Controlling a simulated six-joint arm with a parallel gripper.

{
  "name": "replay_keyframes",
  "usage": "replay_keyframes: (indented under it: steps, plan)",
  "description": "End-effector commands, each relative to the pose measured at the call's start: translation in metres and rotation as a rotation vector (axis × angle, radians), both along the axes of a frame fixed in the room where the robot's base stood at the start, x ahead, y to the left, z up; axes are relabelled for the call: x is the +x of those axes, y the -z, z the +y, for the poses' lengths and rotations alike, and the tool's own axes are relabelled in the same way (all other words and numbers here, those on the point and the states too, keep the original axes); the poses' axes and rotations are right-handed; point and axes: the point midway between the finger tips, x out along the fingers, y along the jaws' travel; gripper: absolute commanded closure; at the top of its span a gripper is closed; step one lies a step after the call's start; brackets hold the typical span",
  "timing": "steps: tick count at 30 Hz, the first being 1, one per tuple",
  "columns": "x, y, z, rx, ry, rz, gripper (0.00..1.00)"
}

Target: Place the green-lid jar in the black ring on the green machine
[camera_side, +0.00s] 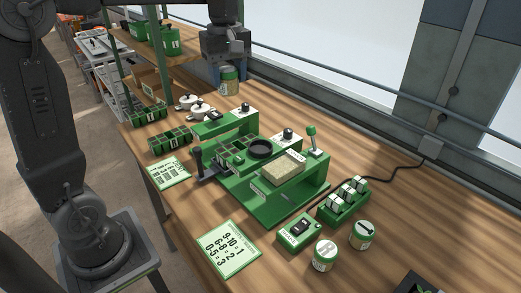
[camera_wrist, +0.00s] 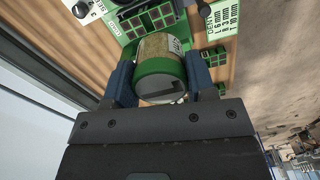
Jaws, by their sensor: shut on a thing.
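The green-lid jar (camera_side: 229,82) is clear with tan contents. My gripper (camera_side: 227,65) is shut on it, at the back of the bench behind the green machine. In the wrist view the jar (camera_wrist: 158,46) sits between the two blue fingers of my gripper (camera_wrist: 160,78), its green lid end towards the camera. The black ring (camera_side: 260,149) lies on top of the green machine (camera_side: 290,208), in front of and to the right of the jar, and looks empty. The jar is apart from the ring. Its exact height above the bench is hard to tell.
A beige block (camera_side: 283,167) and small knobs stand on the machine beside the ring. Two other jars (camera_side: 325,256) (camera_side: 362,235) stand at the front right. Green seed trays (camera_side: 170,140) and white-lidded pots (camera_side: 187,102) lie left of the machine.

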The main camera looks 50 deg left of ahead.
Motion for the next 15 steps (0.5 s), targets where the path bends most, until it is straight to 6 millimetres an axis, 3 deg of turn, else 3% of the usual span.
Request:
replay_keyframes:
  steps: [3,7,15]
  plan:
    - [-0.001,0.000,0.032,0.000,-0.004,0.000,0.74]
    - [-0.004,0.000,0.056,0.000,-0.001,0.000,0.74]
    - [-0.004,0.042,0.054,-0.001,0.005,0.003,0.74]
